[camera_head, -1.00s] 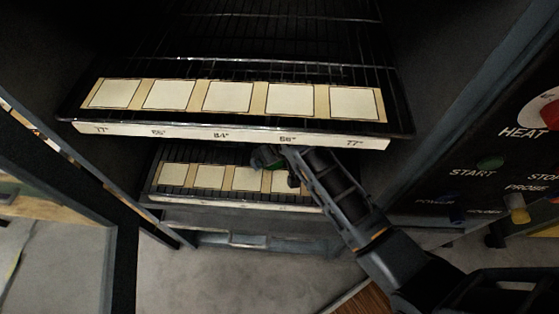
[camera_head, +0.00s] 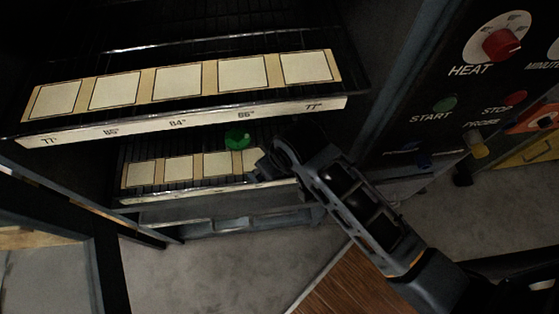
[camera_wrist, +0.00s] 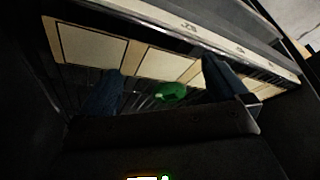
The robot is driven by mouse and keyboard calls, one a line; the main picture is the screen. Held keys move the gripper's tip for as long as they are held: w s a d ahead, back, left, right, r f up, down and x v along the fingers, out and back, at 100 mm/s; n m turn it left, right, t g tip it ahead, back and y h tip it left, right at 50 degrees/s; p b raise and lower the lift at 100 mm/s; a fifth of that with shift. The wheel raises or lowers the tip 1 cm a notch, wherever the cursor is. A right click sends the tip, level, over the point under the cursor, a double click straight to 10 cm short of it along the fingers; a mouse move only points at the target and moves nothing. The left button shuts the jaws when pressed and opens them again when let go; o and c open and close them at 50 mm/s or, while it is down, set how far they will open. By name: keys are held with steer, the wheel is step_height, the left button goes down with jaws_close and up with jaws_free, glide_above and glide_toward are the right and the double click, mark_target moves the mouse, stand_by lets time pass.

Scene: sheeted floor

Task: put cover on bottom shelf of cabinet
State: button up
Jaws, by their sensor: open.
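A small green thing (camera_head: 237,138), likely the cover, sits on the dark wire rack of the cabinet's bottom shelf (camera_head: 158,196), behind its pale cards. It also shows in the wrist view (camera_wrist: 171,93), between my two fingers and apart from both. My gripper (camera_head: 262,163) is at the right part of the bottom shelf, just right of the green thing. In the wrist view my gripper (camera_wrist: 165,88) is open, with nothing held between its fingers.
The upper shelf (camera_head: 190,120), with several pale cards and a numbered front strip, overhangs the bottom one. The cabinet's right wall and a control panel with a red heat knob (camera_head: 502,44) stand to the right. An open door frame (camera_head: 104,262) is at the lower left.

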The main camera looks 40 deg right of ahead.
steer(key=shift+s, duration=0.1)
steer(key=s+a+r+t, duration=0.1)
steer(key=s+r+t, duration=0.1)
steer(key=s, duration=0.4)
steer(key=s+a+r+t, duration=0.1)
steer(key=s+r+t, duration=0.1)
steer(key=s, duration=0.5)
steer(key=s+d+r+t, duration=0.1)
steer(key=s+r+t, duration=0.2)
steer(key=s+r, duration=0.3)
steer(key=s+d+r+t, duration=0.1)
steer(key=s+r+t, duration=0.2)
steer(key=r, duration=0.9)
steer(key=v, duration=0.2)
steer(key=shift+s, duration=0.4)
